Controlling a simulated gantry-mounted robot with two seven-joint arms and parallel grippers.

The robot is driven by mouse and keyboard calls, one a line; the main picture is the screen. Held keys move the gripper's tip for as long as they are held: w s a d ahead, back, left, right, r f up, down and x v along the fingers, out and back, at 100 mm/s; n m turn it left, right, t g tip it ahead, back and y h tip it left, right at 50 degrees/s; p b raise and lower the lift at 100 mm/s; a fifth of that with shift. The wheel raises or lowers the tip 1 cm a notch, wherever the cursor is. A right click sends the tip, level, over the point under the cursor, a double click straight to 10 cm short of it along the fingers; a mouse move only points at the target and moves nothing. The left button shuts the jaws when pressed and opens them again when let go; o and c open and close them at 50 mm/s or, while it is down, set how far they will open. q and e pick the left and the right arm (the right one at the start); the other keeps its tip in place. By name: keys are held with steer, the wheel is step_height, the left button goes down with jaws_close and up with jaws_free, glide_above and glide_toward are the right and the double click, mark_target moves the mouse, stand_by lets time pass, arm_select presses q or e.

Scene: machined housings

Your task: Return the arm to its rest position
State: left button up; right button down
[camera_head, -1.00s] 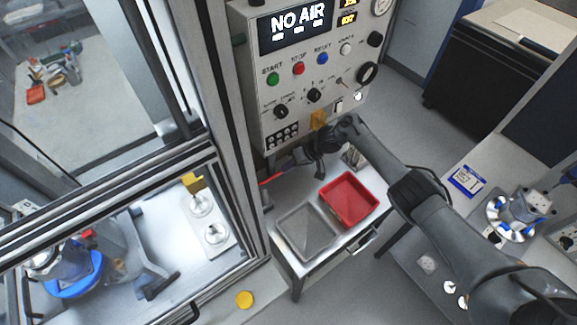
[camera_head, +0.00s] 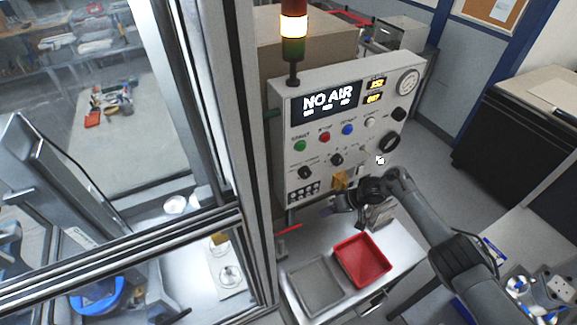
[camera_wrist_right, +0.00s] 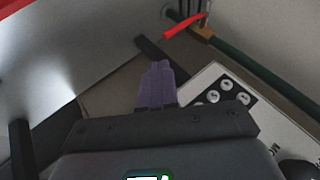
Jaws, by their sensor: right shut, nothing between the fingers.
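My right arm (camera_head: 430,225) reaches in from the lower right in the head view. Its gripper (camera_head: 352,208) hangs just below the lower edge of the control panel (camera_head: 345,125), above the back of the small metal table. In the right wrist view its two purple-grey fingers (camera_wrist_right: 157,85) are together with nothing between them. The panel's buttons show beside the fingers at the right of that view. The fingertips are small and dark in the head view. My left gripper does not show in either view.
A red tray (camera_head: 363,260) and a grey tray (camera_head: 316,287) sit on the small metal table (camera_head: 405,250), below the gripper. The panel display (camera_head: 325,100) reads NO AIR. A framed glass enclosure (camera_head: 255,150) stands to the left. A signal tower (camera_head: 293,30) is lit.

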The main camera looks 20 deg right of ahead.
steer(key=s+a+f+n+t+h, duration=0.1)
steer(key=s+a+f+n+h, duration=0.1)
steer(key=s+a+f, duration=0.4)
steer(key=s+a+f+n+t+h, duration=0.1)
steer(key=s+a+n+h, duration=0.15)
steer(key=a, duration=0.55)
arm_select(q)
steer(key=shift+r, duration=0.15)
arm_select(e)
steer(key=s+r+g, duration=0.1)
steer(key=s+r, duration=0.3)
steer(key=s, duration=0.4)
steer(key=s+d+r+m+h, duration=0.1)
steer(key=s+r, duration=0.4)
steer(key=s, duration=0.4)
steer(key=s+r+m+g+h, duration=0.1)
steer(key=s+r, duration=0.3)
steer(key=s, duration=0.4)
steer(key=shift+s+d+r+g, duration=0.15)
steer(key=shift+s+r+g, duration=0.15)
steer(key=shift+r, duration=0.1)
